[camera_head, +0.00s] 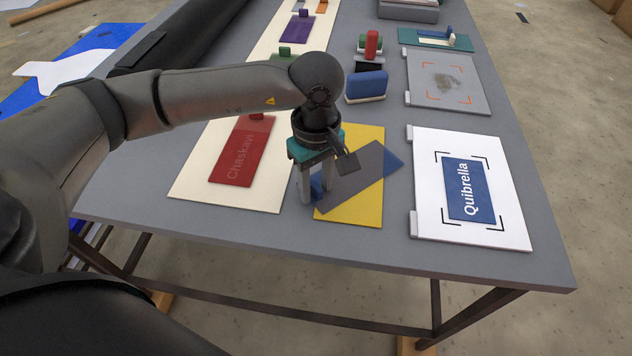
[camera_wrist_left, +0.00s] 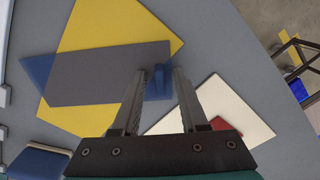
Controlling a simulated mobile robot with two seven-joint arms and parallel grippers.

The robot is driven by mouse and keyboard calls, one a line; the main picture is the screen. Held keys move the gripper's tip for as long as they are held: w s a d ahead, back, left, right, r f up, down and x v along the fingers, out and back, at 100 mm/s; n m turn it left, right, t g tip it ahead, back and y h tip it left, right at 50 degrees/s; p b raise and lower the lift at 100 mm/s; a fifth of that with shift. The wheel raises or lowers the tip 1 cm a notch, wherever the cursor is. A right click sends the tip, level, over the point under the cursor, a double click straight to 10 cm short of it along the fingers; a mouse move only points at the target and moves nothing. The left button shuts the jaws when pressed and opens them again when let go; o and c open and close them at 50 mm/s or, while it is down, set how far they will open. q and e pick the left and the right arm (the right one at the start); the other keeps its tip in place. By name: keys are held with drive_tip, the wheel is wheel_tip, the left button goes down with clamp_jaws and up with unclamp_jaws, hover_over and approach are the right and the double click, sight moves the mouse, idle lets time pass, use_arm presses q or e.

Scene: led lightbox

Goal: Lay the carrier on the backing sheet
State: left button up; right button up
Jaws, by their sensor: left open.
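A flat carrier (camera_head: 352,180) with a blue tab (camera_wrist_left: 158,81) lies askew across a yellow sheet (camera_head: 348,212), which may be the backing sheet. The carrier looks grey over the yellow and blue where a corner sticks out past the right edge. In the left wrist view the carrier (camera_wrist_left: 105,75) also overhangs the yellow sheet (camera_wrist_left: 85,120). My left gripper (camera_head: 314,194) is pointed down at the carrier's left end. Its fingers (camera_wrist_left: 155,78) are apart, with the blue tab between them. Whether they touch the tab I cannot tell. My right gripper is out of view.
A white panel (camera_head: 430,225) with a blue "Quibrella" sheet (camera_head: 469,190) stands right. A white sheet (camera_head: 190,190) bearing a red "Chaskavi" sheet (camera_head: 238,165) lies left. A blue block (camera_head: 366,85) and a grey panel (camera_head: 480,95) are behind. The table's front strip is clear.

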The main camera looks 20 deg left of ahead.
use_arm(q)
drive_tip(key=shift+r+p, duration=0.25)
drive_tip(key=shift+p, duration=0.05)
wheel_tip(320, 180, up, 12)
drive_tip(key=shift+p, duration=0.4)
drive_tip(key=shift+s+f, duration=0.1)
drive_tip(key=shift+f, duration=0.05)
